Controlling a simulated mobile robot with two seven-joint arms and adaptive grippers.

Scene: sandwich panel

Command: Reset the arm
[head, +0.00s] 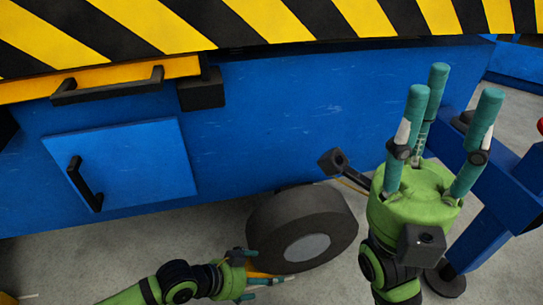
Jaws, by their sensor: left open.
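My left gripper (262,277) is low in the head view, its arm coming in from the lower left. Its green and teal fingers are spread, and I see nothing held in them. It appears close to a black wheel with a grey hub (307,247); whether they touch I cannot tell. My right gripper (449,90) is large at the right, its three teal fingers pointing up. The fingers stand apart with nothing between them, so it is open.
A blue machine body (290,110) fills the middle, with a blue hatch (125,165) and its black handle (85,184). A yellow and black striped edge (250,22) overhangs at the top. A blue post (498,215) stands at right. Grey floor (80,260) shows below.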

